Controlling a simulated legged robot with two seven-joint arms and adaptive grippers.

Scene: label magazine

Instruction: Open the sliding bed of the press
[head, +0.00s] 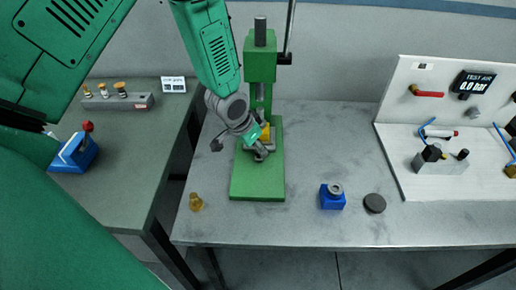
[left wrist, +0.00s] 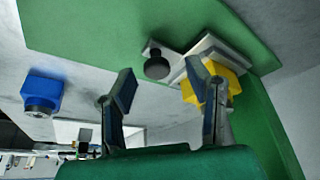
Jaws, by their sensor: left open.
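The green press stands on the back table, with its base plate (head: 258,185) toward me and its ram head (head: 260,60) above. Its bed is a light grey slide (left wrist: 218,48) with a dark round knob (left wrist: 157,66) at its end. A yellow block (left wrist: 222,84) sits at the slide and partly shows in the head view (head: 266,131). My left gripper (head: 259,153) is over the press base, in front of the column, hiding most of the bed. In the left wrist view my open fingers (left wrist: 161,72) have the knob lined up between them; contact cannot be told. My right gripper is not in view.
A blue block with a grey ring (head: 333,196), a dark disc (head: 375,203) and a brass piece (head: 196,202) stand near the table's front. A white test panel (head: 435,115) is at right. A side table (head: 130,180) at left holds a blue device (head: 75,152).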

